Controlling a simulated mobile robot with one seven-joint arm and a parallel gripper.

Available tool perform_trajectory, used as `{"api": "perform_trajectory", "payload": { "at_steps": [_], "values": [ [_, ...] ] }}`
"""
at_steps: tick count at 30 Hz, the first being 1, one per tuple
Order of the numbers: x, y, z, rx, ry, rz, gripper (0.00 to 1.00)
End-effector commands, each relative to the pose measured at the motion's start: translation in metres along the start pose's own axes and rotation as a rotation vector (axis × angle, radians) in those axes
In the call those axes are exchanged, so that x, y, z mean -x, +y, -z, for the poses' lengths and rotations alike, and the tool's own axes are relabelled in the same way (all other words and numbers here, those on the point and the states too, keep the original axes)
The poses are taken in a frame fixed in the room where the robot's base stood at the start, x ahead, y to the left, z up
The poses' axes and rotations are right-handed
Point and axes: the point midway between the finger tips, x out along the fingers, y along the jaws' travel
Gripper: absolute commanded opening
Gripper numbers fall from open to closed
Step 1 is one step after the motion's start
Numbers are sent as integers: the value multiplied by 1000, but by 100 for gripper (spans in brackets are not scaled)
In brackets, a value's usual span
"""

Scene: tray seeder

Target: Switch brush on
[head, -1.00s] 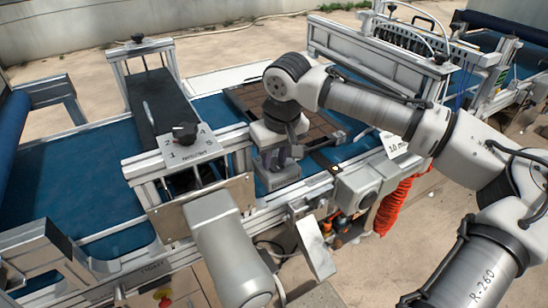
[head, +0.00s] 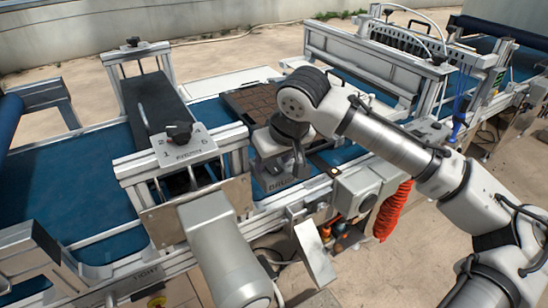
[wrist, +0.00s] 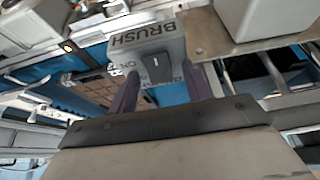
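The brush switch box (wrist: 147,40) is a grey box lettered BRUSH, with a dark rotary knob (wrist: 157,69) on its face. An ON mark shows left of the knob; the lettering right of it is partly hidden. In the head view the box (head: 281,186) stands on the machine's front rail, partly covered by my gripper. My gripper (wrist: 159,80) is open, its two dark fingers apart with the knob between them in the picture. I cannot tell whether either finger touches it. In the head view my gripper (head: 286,160) is right at the box.
A plate with a black knob (head: 179,131) stands left of the box. A grey motor housing (head: 222,250) is in front. A brown cell tray (head: 245,102) lies on the blue belt behind. An orange coiled hose (head: 391,212) hangs at the right.

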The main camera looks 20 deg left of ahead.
Motion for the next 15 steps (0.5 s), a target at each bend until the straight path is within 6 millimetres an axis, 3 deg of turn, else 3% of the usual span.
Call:
{"api": "perform_trajectory", "payload": {
  "at_steps": [8,15],
  "values": [
    [2,0,1,0,2,-1,49],
    [34,0,1,0,4,-2,49]
  ]
}}
